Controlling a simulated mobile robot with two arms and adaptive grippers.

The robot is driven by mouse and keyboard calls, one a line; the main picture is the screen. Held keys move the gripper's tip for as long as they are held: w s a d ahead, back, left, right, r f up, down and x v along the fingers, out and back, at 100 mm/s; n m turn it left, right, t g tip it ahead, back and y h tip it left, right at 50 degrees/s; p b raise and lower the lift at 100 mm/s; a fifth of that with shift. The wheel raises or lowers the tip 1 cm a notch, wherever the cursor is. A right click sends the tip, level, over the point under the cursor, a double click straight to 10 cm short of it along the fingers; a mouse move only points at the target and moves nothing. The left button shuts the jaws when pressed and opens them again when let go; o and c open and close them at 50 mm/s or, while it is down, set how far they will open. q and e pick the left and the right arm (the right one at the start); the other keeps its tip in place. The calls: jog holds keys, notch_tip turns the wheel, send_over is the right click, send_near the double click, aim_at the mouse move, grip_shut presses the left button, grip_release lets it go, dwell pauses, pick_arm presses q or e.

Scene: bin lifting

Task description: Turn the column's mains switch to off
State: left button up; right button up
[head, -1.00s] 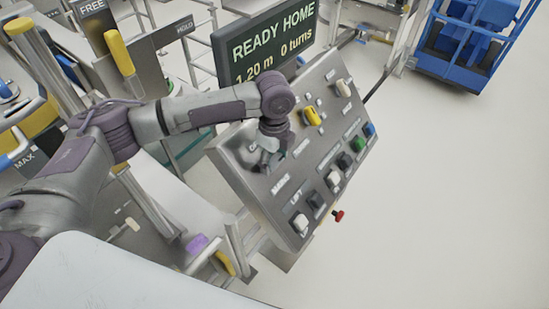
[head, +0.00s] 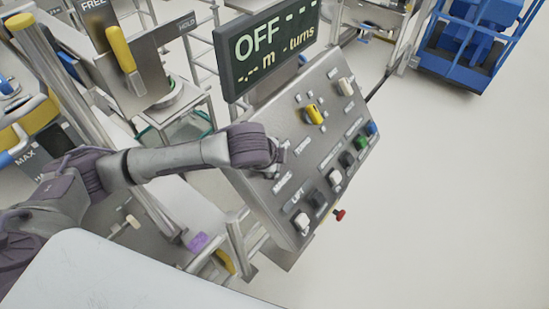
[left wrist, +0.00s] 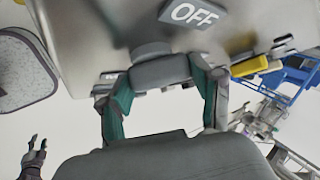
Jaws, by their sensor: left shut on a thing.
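The sloped metal control panel (head: 238,185) stands in the middle of the head view. My left gripper (head: 276,172) is at its upper left part, mostly hidden behind my own wrist. In the left wrist view my left gripper (left wrist: 158,80) has its green-padded fingers on either side of a grey knob (left wrist: 152,50), the mains switch, and is shut on it. An OFF label (left wrist: 194,14) is just above the knob. The display (head: 268,45) over the panel reads OFF with dashes. My right gripper (left wrist: 36,146) shows small at the lower left of the wrist view, its fingers apart.
The panel also carries a yellow selector (head: 315,114), a white knob (head: 346,86), several coloured buttons and a red knob (head: 339,215) at its edge. A blue cart (head: 470,45) stands at the upper right. The floor (head: 450,200) on the right is clear.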

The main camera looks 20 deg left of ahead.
pick_arm(q)
jog(key=shift+s+f+n+t+b, duration=0.2)
jog(key=shift+n+t+b, duration=0.2)
jog(key=shift+n+t, duration=0.3)
jog(key=shift+d+f+n+t+y+b, duration=0.15)
jog(key=shift+n+t+y+b, duration=0.45)
jog(key=shift+n+t+b, duration=0.35)
jog(key=shift+s+n+t+y+b, duration=0.15)
jog(key=shift+n+t+y+b, duration=0.45)
jog(key=shift+n+t+b, duration=0.5)
jog(key=shift+n+t+y+b, duration=0.35)
jog(key=shift+n+y+b, duration=0.3)
jog(key=shift+n, duration=0.3)
jog(key=o, duration=1.1)
jog(key=shift+o, duration=0.2)
jog(key=shift+s, duration=0.1)
